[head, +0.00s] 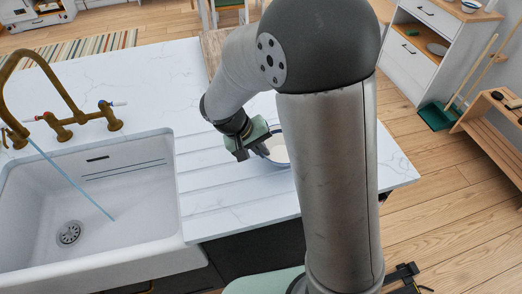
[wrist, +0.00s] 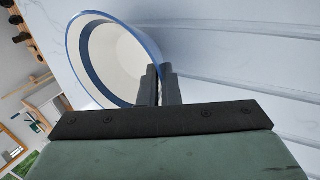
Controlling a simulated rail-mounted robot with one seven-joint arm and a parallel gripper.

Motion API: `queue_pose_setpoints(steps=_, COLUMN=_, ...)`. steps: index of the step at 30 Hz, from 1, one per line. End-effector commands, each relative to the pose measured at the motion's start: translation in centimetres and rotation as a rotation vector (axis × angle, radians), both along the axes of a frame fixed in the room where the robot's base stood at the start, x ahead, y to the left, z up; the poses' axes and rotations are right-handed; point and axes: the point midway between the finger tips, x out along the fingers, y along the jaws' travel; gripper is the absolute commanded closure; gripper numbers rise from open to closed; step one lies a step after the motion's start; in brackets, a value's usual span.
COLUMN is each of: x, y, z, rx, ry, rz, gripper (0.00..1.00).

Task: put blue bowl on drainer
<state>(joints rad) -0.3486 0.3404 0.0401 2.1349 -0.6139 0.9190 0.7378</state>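The blue bowl (wrist: 113,55) has a blue rim and a white inside. In the wrist view it is at the upper left, and its right wall runs between my two fingertips. My gripper (wrist: 160,83) has its fingers close together on that wall, one inside the bowl and one outside. In the head view my gripper (head: 250,142) is at the left side of the bowl (head: 279,148), which is partly hidden by my arm. The drainer (head: 225,190) is the grooved white counter right of the sink. The bowl is at its far right part; whether it touches the surface is unclear.
The white sink (head: 120,200) with a brass tap (head: 60,125) is left of the drainer, and water runs into it. The counter's right edge is near the bowl, with wooden floor beyond. The near left drainer grooves are clear.

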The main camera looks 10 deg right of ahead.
Motion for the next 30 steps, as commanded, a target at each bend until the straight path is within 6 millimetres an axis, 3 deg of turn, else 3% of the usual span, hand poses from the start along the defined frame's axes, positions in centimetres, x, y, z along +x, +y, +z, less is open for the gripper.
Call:
queue_pose_setpoints(steps=3, x=-0.1, y=0.0, z=-1.4, rx=-0.001, ry=0.002, rz=0.002, gripper=1.00)
queue_pose_setpoints(steps=15, x=0.0, y=0.0, z=-2.0, rx=0.000, ry=0.000, rz=0.001, gripper=1.00)
queue_pose_setpoints(steps=16, x=-0.1, y=0.0, z=-1.8, rx=0.000, ry=0.000, rz=0.001, gripper=0.88)
queue_pose_setpoints(steps=18, x=-0.1, y=0.0, z=-1.8, rx=0.000, ry=0.000, rz=0.001, gripper=0.75)
queue_pose_setpoints(steps=30, x=0.0, y=0.3, z=-1.0, rx=0.001, ry=-0.002, rz=0.002, gripper=0.75)
